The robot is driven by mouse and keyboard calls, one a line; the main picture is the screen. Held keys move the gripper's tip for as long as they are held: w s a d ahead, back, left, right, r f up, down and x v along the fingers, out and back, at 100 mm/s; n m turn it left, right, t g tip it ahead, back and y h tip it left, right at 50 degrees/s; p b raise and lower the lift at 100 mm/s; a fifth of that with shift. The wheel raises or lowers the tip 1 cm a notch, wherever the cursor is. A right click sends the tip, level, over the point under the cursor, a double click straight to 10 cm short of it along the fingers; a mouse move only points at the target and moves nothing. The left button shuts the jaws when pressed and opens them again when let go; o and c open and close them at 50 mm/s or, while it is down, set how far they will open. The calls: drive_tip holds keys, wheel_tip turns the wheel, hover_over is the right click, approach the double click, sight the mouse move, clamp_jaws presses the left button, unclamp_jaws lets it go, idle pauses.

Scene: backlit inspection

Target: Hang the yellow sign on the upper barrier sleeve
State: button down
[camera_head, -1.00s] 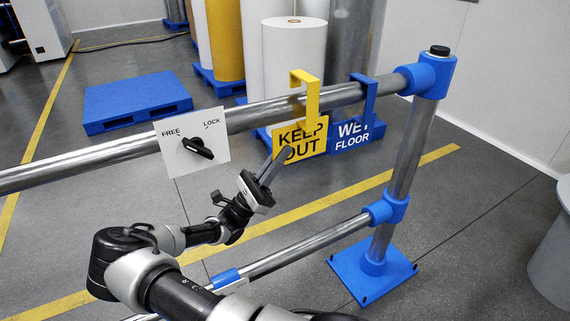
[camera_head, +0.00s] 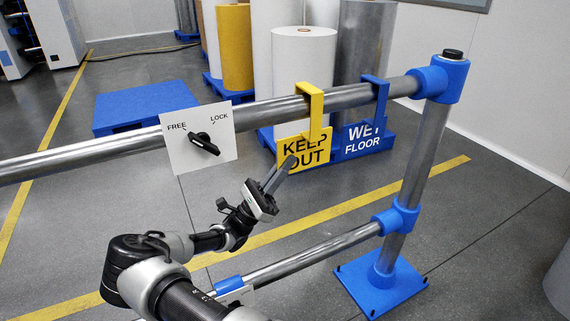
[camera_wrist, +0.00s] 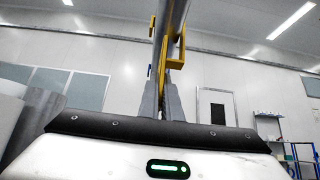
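The yellow sign (camera_head: 316,153) reads KEEP OUT. It hangs below the upper metal rail (camera_head: 262,113), with its yellow hook (camera_head: 314,103) over the rail, to the left of the blue WET FLOOR sign (camera_head: 361,138). My gripper (camera_head: 287,168) reaches up to the yellow sign's lower left part; its fingers overlap the lettering. In the wrist view, the fingers (camera_wrist: 163,95) are close together with the sign's thin yellow edge between them, and the hook (camera_wrist: 175,52) shows above. The fingertips' contact with the sign is hard to see.
A white FREE/LOCK panel (camera_head: 198,139) with a black knob is on the rail to the left. A blue post fitting (camera_head: 440,78) is at the rail's right end. A lower rail (camera_head: 315,256) runs beneath. A blue pallet (camera_head: 145,104) and large rolls stand behind.

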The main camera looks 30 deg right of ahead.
drive_tip(key=c, duration=1.9)
unclamp_jaws()
drive_tip(key=shift+a, duration=0.1)
